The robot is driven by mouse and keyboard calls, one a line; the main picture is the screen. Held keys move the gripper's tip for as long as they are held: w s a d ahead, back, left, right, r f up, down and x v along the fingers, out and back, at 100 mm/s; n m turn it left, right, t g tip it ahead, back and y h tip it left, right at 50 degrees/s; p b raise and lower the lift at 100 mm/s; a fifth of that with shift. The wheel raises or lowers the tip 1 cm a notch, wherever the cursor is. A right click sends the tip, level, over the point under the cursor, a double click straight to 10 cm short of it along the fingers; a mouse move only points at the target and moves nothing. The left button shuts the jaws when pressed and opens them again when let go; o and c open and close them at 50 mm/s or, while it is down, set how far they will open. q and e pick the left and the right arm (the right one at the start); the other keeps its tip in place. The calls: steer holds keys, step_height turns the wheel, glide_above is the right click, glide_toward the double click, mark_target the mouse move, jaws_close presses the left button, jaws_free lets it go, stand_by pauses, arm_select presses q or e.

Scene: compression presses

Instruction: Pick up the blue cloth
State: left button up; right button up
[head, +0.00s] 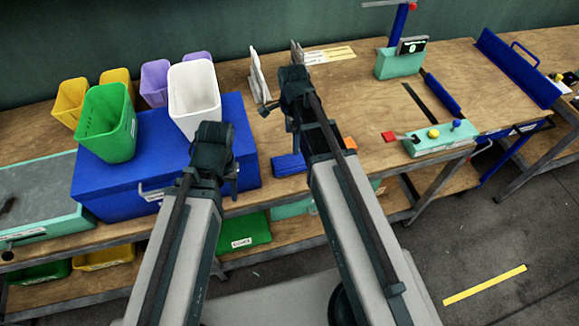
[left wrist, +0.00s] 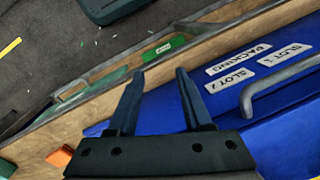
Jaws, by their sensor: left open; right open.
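The blue cloth (head: 289,166) lies folded on the wooden workbench, just right of the large blue box, partly hidden behind my right arm. In the left wrist view a small blue piece of it (left wrist: 96,129) shows beside the left finger. My left gripper (head: 233,181) is in front of the blue box's right end; its open, empty fingers show in the left wrist view (left wrist: 157,95), with the box edge behind. My right gripper (head: 279,110) is open and empty over the bench, beyond the cloth.
The blue box (head: 85,180) carries a green bin (head: 105,125) and a white bin (head: 196,95). An orange block (head: 350,144) is right of the cloth. A press base with knobs (head: 440,140) stands at the bench's right front. The bench's middle is mostly clear.

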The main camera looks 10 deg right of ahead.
steer(key=b, duration=0.5)
glide_above(290, 162)
steer(key=f, duration=0.6)
steer(key=shift+w+d+f, duration=0.2)
steer(key=shift+w+d, duration=0.05)
steer(key=shift+d, duration=0.05)
arm_select(q)
step_height(290, 162, down, 6)
arm_select(e)
steer(key=shift+r, duration=0.1)
arm_select(q)
steer(key=shift+f, duration=0.15)
step_height(290, 162, down, 5)
steer(key=b, duration=0.5)
steer(key=shift+f, duration=0.15)
arm_select(e)
steer(key=f, duration=0.5)
steer(key=shift+s+a+f, duration=0.15)
steer(key=shift+a+f, duration=0.05)
steer(key=shift+a, duration=0.15)
steer(key=shift+r, duration=0.1)
steer(key=c, duration=1.1)
arm_select(q)
steer(key=shift+r, duration=0.25)
arm_select(e)
steer(key=shift+r, duration=0.15)
